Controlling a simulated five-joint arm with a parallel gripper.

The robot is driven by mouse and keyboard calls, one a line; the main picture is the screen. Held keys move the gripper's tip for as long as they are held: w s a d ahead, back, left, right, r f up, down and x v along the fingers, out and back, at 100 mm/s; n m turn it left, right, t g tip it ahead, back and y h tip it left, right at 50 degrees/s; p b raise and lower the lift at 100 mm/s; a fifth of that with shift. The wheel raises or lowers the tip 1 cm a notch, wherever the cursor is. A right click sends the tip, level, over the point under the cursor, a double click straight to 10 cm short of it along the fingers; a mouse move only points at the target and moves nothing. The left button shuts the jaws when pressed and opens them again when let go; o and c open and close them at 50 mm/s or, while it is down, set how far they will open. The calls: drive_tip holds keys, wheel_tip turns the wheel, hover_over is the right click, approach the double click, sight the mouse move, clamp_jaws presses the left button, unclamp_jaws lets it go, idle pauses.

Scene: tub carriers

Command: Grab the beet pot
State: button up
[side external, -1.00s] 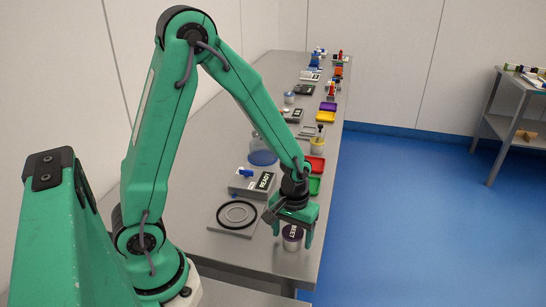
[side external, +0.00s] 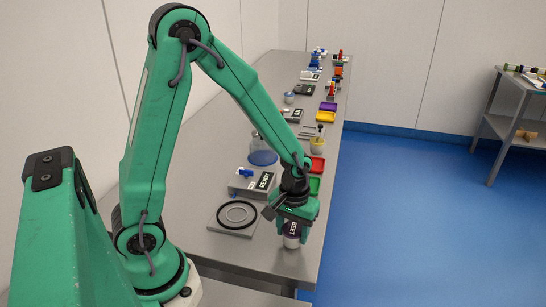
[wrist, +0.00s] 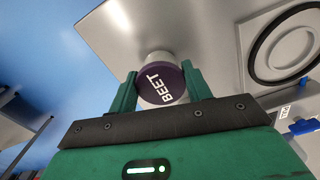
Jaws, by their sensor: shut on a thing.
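The beet pot (side external: 292,239) is a small pale pot with a dark purple lid lettered BEET, near the front right edge of the steel table. My gripper (side external: 293,228) is above it with its fingers down on either side of the lid. In the wrist view the purple lid of the beet pot (wrist: 161,84) sits between the two green fingers of my gripper (wrist: 162,88), which are shut on it. I cannot tell for certain whether the pot's base touches the table.
A plate with a black ring and a grey ring (side external: 236,216) lies left of the pot. A clear jar with a blue base (side external: 262,155) stands farther back.

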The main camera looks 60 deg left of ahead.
sight(293, 232)
drive_tip(key=shift+r, duration=0.45)
drive_tip(key=r, duration=0.2)
drive_tip(key=shift+s+d+r, duration=0.2)
drive_tip(key=shift+d+r, duration=0.1)
drive_tip(key=shift+d, duration=0.05)
drive_tip(key=s+d+r, duration=0.6)
drive_tip(key=d, duration=0.3)
drive_tip(key=shift+r, duration=0.2)
drive_tip(key=shift+a, duration=0.1)
